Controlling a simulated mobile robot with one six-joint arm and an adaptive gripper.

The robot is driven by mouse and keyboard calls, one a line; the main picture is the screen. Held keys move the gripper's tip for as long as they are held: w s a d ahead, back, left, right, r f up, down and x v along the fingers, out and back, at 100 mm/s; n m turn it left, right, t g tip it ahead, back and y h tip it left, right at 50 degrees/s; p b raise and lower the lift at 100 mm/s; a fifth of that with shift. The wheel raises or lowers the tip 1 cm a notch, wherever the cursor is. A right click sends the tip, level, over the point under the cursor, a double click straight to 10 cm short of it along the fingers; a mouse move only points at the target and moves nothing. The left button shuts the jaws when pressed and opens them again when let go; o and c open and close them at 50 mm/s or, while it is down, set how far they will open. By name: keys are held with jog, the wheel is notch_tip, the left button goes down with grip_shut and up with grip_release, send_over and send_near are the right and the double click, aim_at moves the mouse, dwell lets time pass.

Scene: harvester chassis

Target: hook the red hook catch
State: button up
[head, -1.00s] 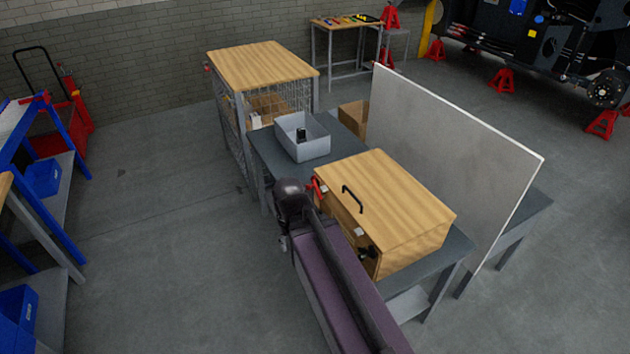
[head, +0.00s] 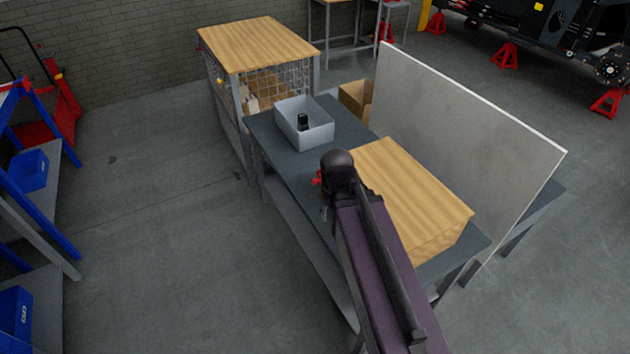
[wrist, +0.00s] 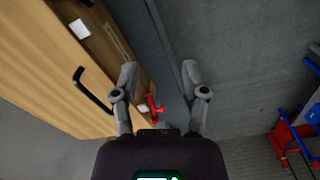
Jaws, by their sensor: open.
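The red hook catch (wrist: 153,106) is on the front edge of a wooden box (wrist: 35,75) in the wrist view. A small part of the catch (head: 318,178) shows left of my arm's end in the head view. My gripper (wrist: 160,73) is open, with its two grey fingers spread. In the wrist view the catch appears between the fingers, closer to the left one, and nothing is gripped. I cannot tell how far it is from the fingers. In the head view my arm hides the box's front face; the box's lid (head: 415,190) shows to the right.
A black handle (wrist: 92,90) stands out from the box beside my left finger. The box rests on a dark workbench (head: 285,150) with a grey bin (head: 305,125). A tall grey panel (head: 460,140) stands behind the box.

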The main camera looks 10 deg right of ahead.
jog(key=shift+d, duration=0.2)
jog(key=shift+o, duration=0.8)
jog(key=w+f+n+t+h+b, duration=0.1)
jog(key=w+f+n+h+b, duration=0.7)
jog(key=w+f+b, duration=0.85)
jog(key=w+a+n+t+h+b, duration=0.2)
jog(key=a+b, duration=0.4)
jog(key=b, duration=0.3)
jog(key=w+a+n+t+h+b, duration=0.2)
jog(key=w+a+n+h+b, duration=0.2)
jog(key=b, duration=0.6)
jog(key=shift+w+a+f+h, duration=0.15)
jog(key=shift+w+a+h, duration=1.1)
jog(key=shift+a+h, duration=0.3)
jog(key=shift+d, duration=0.1)
